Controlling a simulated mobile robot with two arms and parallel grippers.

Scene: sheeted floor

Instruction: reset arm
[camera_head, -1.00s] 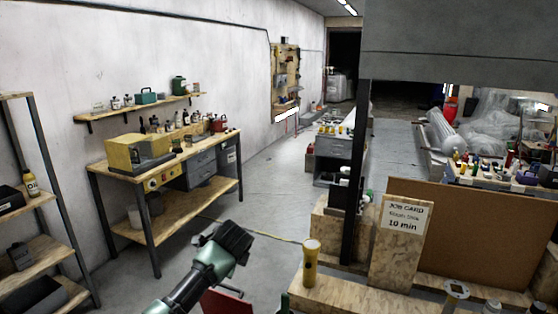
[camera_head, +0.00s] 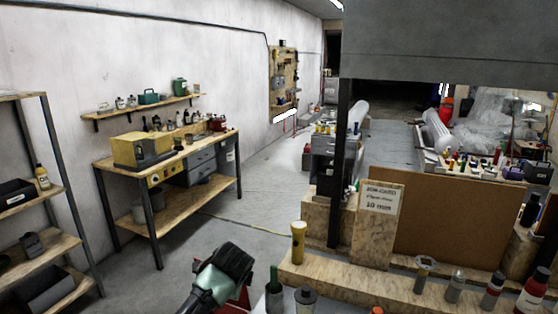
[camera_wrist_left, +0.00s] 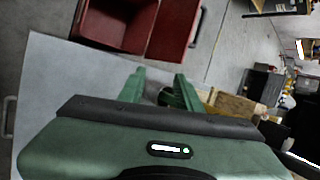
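My left gripper (camera_head: 236,258) is low in the middle of the head view, with its arm coming up from the bottom edge. In the left wrist view its two green fingers (camera_wrist_left: 160,88) stand apart with a gap between them. A dark rounded thing shows in or behind that gap; I see nothing clearly gripped. My right arm and gripper are not in view.
A red open box (camera_wrist_left: 120,22) lies beyond the fingers. A wooden bench holds a yellow flashlight (camera_head: 298,242), a green bottle (camera_head: 274,290) and several other bottles. A dark post (camera_head: 339,165) rises behind it.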

